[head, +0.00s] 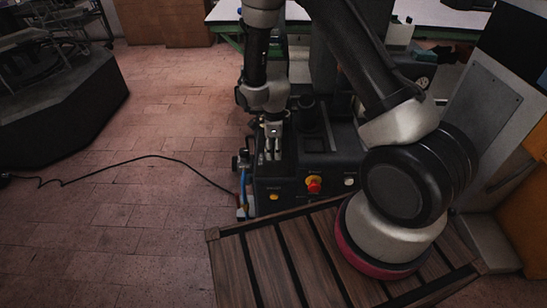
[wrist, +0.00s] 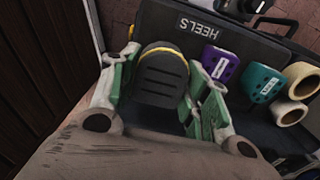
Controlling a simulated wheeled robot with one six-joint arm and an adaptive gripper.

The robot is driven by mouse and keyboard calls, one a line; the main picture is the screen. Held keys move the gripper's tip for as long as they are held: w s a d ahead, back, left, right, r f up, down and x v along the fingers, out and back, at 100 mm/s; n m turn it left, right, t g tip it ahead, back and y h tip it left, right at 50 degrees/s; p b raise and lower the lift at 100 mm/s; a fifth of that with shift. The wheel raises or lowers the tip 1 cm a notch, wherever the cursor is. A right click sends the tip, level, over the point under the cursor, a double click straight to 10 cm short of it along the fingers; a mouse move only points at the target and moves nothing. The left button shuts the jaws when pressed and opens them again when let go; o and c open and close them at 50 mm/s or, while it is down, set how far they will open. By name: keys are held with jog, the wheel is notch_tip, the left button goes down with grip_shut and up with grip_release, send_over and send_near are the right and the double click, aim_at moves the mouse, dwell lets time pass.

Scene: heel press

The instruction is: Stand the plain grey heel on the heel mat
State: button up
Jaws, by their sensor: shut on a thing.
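My gripper (wrist: 158,88) has green and white fingers, shut on a dark grey ribbed piece between them. I take this piece to be the plain grey heel (wrist: 161,78); a yellow edge shows along its far rim. A black surface lettered HEELS (wrist: 235,45) lies beyond and to the right of it; I take this for the heel mat. I cannot tell whether the heel touches it. In the head view my gripper (head: 271,148) points down over the dark machine, and the heel cannot be made out.
A purple labelled heel (wrist: 219,63) and a teal labelled heel (wrist: 262,84) lie to the right, beside cream rolls (wrist: 302,80). The machine's front carries a red knob (head: 314,185). A black cable (head: 150,157) crosses the open tiled floor at left.

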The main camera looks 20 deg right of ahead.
aim_at(274, 168)
jog(key=shift+f, duration=3.5)
jog(key=o, duration=1)
jog(key=shift+f, duration=0.1)
